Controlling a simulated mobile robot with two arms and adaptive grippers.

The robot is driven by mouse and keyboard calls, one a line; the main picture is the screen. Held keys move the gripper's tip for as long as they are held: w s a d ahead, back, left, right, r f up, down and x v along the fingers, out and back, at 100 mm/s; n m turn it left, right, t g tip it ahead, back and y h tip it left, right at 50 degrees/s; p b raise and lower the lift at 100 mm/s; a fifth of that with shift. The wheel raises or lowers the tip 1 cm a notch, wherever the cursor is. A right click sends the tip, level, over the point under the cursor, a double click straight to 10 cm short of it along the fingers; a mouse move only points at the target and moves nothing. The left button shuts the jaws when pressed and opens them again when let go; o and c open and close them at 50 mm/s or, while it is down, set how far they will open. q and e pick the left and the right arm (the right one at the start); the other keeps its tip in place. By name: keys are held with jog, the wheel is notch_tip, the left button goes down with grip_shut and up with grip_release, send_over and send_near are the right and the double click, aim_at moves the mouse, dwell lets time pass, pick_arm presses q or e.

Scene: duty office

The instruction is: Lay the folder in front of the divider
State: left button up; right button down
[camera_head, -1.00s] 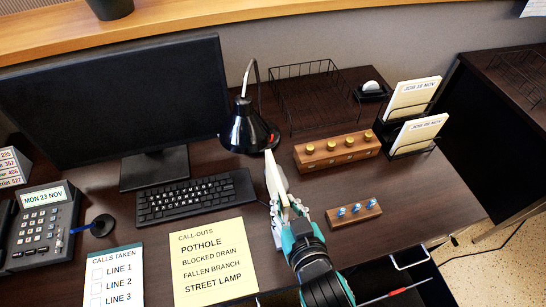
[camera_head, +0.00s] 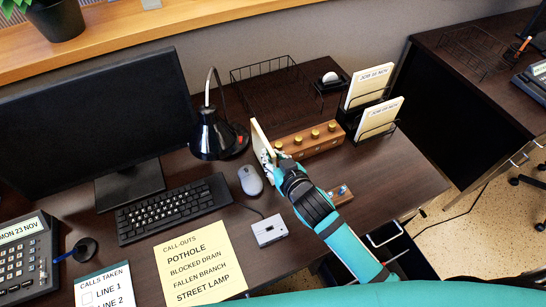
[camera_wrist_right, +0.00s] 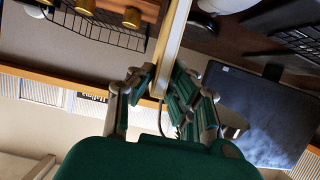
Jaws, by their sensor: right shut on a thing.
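A cream folder (camera_head: 261,143) stands upright, seen nearly edge-on, in the jaws of my right gripper (camera_head: 273,165). In the wrist view the folder (camera_wrist_right: 173,38) runs as a pale slab between the fingers (camera_wrist_right: 158,88), which are shut on it. Its lower edge is partly hidden, so I cannot tell whether it touches the desk. The black divider (camera_head: 383,127) stands at the back right of the desk with two labelled cream folders, one behind the other. My right gripper is left of and nearer than it. My left gripper is not in view.
A wooden block with brass knobs (camera_head: 309,141) lies between gripper and divider. A black lamp (camera_head: 215,138) and wire tray (camera_head: 265,90) stand behind. A mouse (camera_head: 250,180) and small grey box (camera_head: 269,230) lie left of my arm. The desk's right front (camera_head: 400,180) is clear.

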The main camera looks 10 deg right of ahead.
jog(key=shift+f, duration=0.5)
jog(key=c, duration=1.3)
grip_release()
